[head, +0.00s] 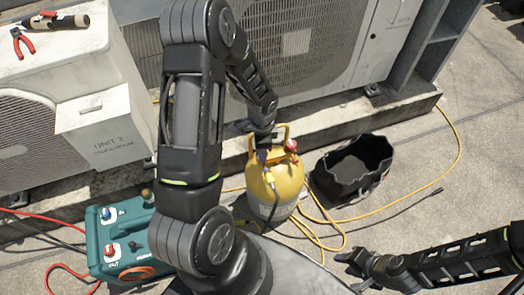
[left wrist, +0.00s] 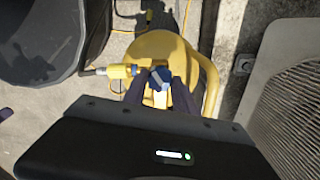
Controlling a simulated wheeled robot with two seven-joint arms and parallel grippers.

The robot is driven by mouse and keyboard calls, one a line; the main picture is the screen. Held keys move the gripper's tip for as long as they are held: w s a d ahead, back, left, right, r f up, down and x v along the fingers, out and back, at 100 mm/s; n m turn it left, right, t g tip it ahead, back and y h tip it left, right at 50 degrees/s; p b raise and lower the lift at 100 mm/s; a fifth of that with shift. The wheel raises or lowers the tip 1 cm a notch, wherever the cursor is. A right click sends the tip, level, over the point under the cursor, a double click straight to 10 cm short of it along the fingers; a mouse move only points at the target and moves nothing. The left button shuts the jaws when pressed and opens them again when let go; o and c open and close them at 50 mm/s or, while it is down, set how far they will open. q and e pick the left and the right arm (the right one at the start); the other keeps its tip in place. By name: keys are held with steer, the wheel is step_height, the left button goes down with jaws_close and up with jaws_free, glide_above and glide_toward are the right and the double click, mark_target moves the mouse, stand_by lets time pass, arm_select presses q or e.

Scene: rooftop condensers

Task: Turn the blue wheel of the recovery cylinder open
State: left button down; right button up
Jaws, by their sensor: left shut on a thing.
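The yellow recovery cylinder (head: 274,190) stands upright on the roof floor in the middle of the head view. Its top also shows in the left wrist view (left wrist: 165,46). My left gripper (head: 262,152) reaches down to the valve on its top. In the left wrist view the blue wheel (left wrist: 159,76) sits between my left fingers, which are shut on it. In the head view the fingers mostly hide the wheel. A red valve part (head: 291,145) shows beside them. My right gripper (head: 350,262) is low at right, apart from the cylinder; its jaw opening is unclear.
A black open bag (head: 352,170) stands right of the cylinder. A teal recovery machine (head: 122,238) stands at left. Yellow hoses (head: 322,228) lie around the cylinder's foot. Condenser units line the back; red pliers (head: 22,42) lie on the left one.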

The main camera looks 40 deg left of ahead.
arm_select(q)
steer(key=n+b, duration=0.1)
steer(key=n, duration=0.4)
steer(key=shift+n, duration=0.3)
steer(key=shift+n+b, duration=0.3)
steer(key=shift+n, duration=2)
steer(key=c, duration=1)
jaws_free()
steer(key=shift+r, duration=0.1)
step_height(320, 180, up, 8)
steer(key=shift+f+p, duration=0.15)
steer(key=shift+p, duration=0.65)
steer(key=shift+w, duration=0.15)
